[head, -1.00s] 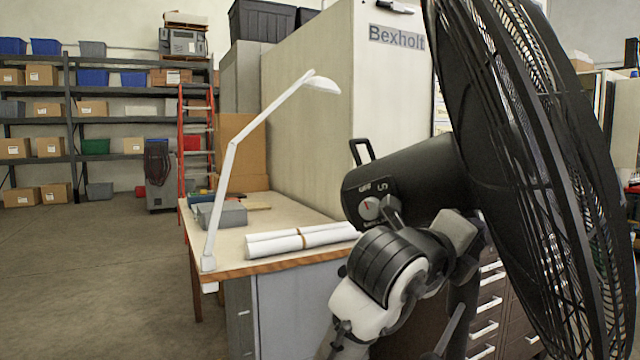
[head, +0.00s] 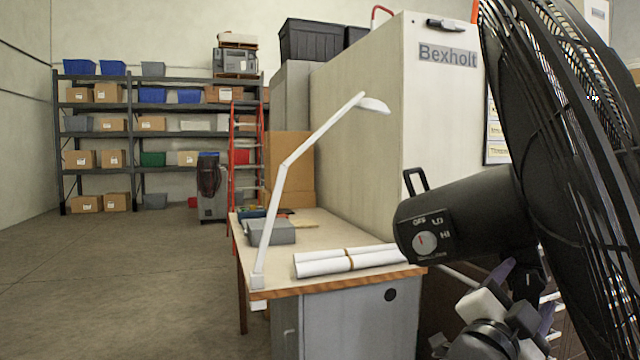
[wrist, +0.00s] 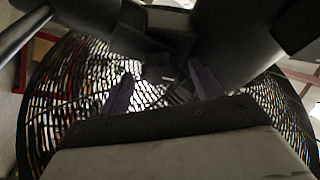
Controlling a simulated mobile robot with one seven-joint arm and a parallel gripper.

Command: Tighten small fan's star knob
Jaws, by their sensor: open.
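The black fan (head: 565,150) fills the right of the head view, with its motor housing (head: 460,212) pointing left. A round dial (head: 425,242) marked OFF, LO and HI sits on the housing's end. My gripper (head: 525,288) is below the housing, by the fan's neck, with its dark purple fingers apart. In the wrist view the open fingers (wrist: 160,73) point at dark parts under the fan, with the wire cage (wrist: 85,85) behind. I cannot make out a star knob in either view; it may be hidden or lost in the dark parts. Nothing shows held.
A workbench (head: 330,285) with white paper rolls (head: 345,260), a grey box (head: 270,231) and a white lamp (head: 283,180) stands left of the fan. A large Bexholt cabinet (head: 375,130) is behind. Open floor (head: 120,280) lies at the left.

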